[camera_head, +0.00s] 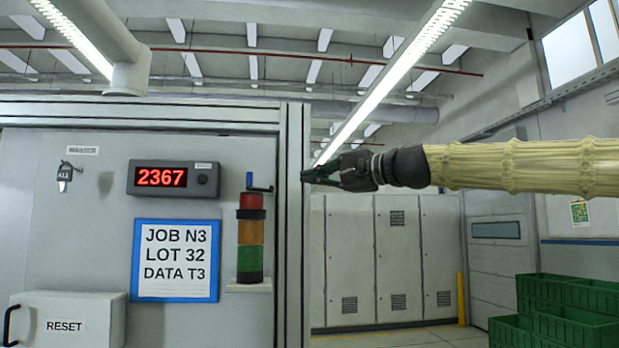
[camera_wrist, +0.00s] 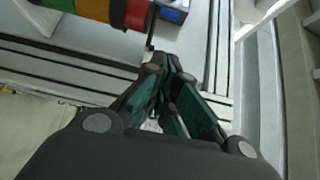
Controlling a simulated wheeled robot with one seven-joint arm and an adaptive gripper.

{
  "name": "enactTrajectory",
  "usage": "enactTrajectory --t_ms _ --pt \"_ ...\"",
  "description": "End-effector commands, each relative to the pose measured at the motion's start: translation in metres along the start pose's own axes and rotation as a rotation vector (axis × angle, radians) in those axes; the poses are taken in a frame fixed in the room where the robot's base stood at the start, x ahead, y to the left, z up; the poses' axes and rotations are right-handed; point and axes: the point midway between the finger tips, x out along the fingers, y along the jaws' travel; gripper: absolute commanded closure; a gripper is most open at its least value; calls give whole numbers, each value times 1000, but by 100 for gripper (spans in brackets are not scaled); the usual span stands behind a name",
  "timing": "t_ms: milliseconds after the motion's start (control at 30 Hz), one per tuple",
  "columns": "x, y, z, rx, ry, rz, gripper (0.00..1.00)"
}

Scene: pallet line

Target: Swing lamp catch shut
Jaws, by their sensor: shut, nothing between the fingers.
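The signal lamp (camera_head: 251,240) stands upright on a small shelf of the grey panel, with red, amber and green sections.
The grey frame post (camera_head: 293,260) stands between lamp and open hall. A red display (camera_head: 162,178), a job sign (camera_head: 175,261), a hanging key (camera_head: 66,174) and a RESET box (camera_head: 70,318) are further left. Green crates (camera_head: 570,295) are stacked lower right.

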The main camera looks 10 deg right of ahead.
Motion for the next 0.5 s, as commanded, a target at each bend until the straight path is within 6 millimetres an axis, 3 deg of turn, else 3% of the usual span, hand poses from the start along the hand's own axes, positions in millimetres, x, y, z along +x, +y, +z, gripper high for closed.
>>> enactTrajectory --t_ms 500 --pt "78 -1 0 1 -1 2 100"
